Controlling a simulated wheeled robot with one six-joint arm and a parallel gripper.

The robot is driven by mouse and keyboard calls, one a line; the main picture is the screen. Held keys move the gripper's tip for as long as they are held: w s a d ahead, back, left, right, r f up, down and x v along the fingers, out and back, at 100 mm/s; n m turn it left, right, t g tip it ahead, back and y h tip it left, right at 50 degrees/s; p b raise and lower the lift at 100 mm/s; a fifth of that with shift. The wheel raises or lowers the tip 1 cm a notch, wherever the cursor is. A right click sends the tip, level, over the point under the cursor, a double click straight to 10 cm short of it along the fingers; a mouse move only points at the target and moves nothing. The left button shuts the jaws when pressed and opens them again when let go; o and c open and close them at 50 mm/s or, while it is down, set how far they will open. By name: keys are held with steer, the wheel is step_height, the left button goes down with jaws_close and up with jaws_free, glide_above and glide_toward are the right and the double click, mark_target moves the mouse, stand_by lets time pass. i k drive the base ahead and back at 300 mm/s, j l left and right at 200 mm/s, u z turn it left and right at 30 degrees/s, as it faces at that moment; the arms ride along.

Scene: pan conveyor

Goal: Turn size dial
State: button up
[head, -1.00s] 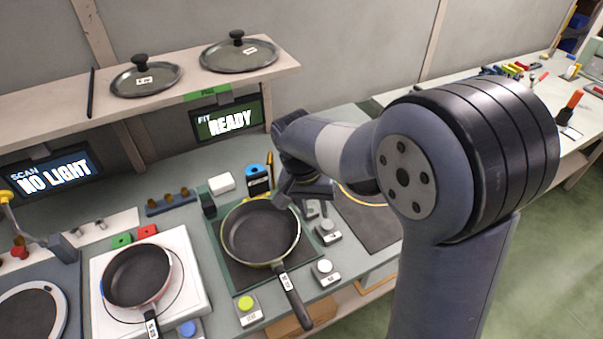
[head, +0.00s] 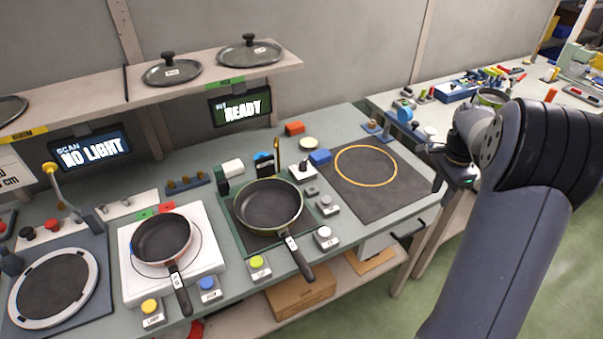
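A small white box with a dark knob (head: 303,168), which looks like a dial, sits on the counter just right of the middle pan (head: 268,205). Its marking is too small to read, so I cannot tell how it is set. My gripper (head: 451,184) hangs at the counter's right end, well right of the knob and touching nothing that I can see. Its fingers are small and dark here, and I cannot tell how far apart they are.
Grey-based buttons (head: 328,205) line the pan's right side.

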mark_target(303, 168)
steer(key=k+u, duration=0.1)
steer(key=u, duration=1.15)
steer(key=i+l+u, duration=0.1)
steer(key=l, duration=0.25)
steer(key=i+l, duration=0.2)
steer(key=l, duration=0.15)
steer(key=i+l+u, duration=0.15)
steer(key=l, duration=0.2)
steer(key=i+l+u, duration=0.1)
steer(key=l, duration=0.25)
